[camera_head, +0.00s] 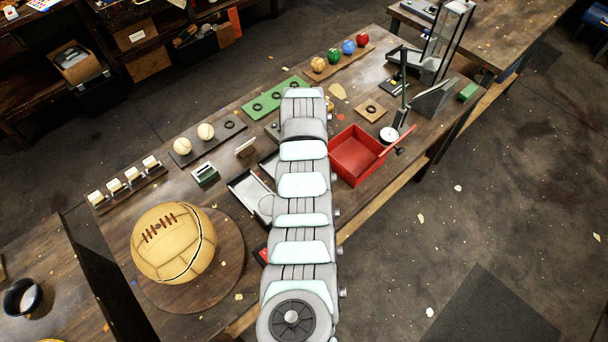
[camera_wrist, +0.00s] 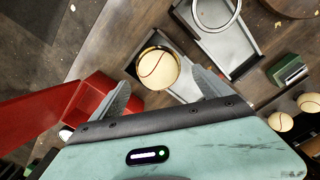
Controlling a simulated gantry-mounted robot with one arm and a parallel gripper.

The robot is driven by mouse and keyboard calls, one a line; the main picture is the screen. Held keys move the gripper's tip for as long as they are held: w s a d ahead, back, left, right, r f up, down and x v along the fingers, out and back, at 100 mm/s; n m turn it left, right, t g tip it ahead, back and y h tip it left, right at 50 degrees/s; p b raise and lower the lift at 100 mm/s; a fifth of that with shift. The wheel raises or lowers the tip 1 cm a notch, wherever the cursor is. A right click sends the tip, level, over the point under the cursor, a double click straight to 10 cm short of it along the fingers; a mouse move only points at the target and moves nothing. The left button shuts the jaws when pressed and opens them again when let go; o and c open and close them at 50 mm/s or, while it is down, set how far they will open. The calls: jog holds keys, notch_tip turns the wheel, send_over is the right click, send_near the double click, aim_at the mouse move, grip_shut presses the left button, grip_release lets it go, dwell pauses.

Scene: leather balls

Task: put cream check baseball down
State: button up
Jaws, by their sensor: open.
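A cream baseball (camera_wrist: 158,66) with a dark red seam sits in a round brass-coloured seat on a grey board in the wrist view. My gripper (camera_wrist: 160,80) is open, with one finger on each side of the ball in the picture. Gaps show between both fingers and the ball; its exact height above it is hard to tell. In the head view my own arm hides the gripper and this ball. Two more cream baseballs (camera_head: 195,139) sit on a dark rack at left, and they also show in the wrist view (camera_wrist: 295,112).
A red open bin (camera_head: 355,158) stands just right of my arm. A grey tray (camera_head: 246,190) with a ring lies left of it. A large tan ball (camera_head: 173,243) rests on a round wooden board. A green board (camera_head: 274,99) and a ball rack (camera_head: 341,64) stand farther back.

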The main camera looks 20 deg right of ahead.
jog(key=shift+s+d+f, duration=0.1)
jog(key=shift+f, duration=1.7)
jog(key=shift+c, duration=0.3)
jog(key=c, duration=1.7)
jog(key=shift+c, duration=0.2)
jog(key=shift+r, duration=0.15)
